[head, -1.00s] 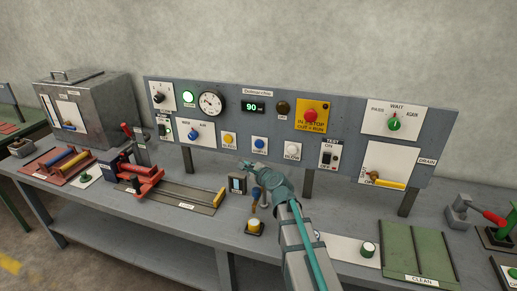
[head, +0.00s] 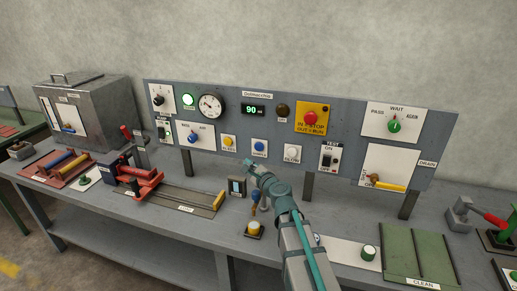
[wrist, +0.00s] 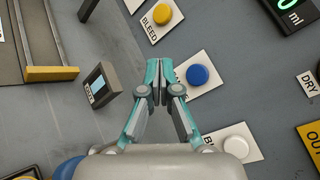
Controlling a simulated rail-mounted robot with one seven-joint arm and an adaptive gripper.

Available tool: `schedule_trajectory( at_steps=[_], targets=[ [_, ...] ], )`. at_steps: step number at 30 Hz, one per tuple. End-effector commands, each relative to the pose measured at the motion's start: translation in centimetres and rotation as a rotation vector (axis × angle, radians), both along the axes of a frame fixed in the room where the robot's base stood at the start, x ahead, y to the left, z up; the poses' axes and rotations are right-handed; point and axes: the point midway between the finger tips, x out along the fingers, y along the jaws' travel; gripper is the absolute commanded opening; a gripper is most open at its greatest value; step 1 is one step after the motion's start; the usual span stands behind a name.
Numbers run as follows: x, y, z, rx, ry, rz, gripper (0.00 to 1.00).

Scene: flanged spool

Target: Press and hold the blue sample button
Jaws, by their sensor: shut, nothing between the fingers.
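The blue sample button (head: 259,146) sits on a white plate low on the grey panel, between a yellow button and a white one. In the wrist view the blue button (wrist: 197,75) shows just right of my fingertips, with its label partly hidden behind the fingers. My gripper (head: 249,163) is shut and empty, with its tips just below and left of the blue button in the head view. In the wrist view the closed fingertips of my gripper (wrist: 159,64) lie over the left edge of the button's plate. I see no contact with the button.
The yellow bleed button (wrist: 161,14) and the white button (head: 291,151) flank the blue one closely. A red stop knob (head: 310,117) sits above right. A small grey box with a screen (head: 237,186) and a yellow-topped piece (head: 254,227) stand on the bench below.

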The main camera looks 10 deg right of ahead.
Motion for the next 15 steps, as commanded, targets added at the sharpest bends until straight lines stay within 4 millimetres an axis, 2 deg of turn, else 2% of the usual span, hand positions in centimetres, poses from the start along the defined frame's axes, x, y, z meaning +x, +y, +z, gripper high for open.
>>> schedule_trajectory(
  at_steps=[8,15],
  targets=[
    [1.7,-0.9,0.0,0.000,0.000,-0.001,0.00],
    [4.3,-2.3,0.1,0.001,0.001,-0.001,0.00]
  ],
)
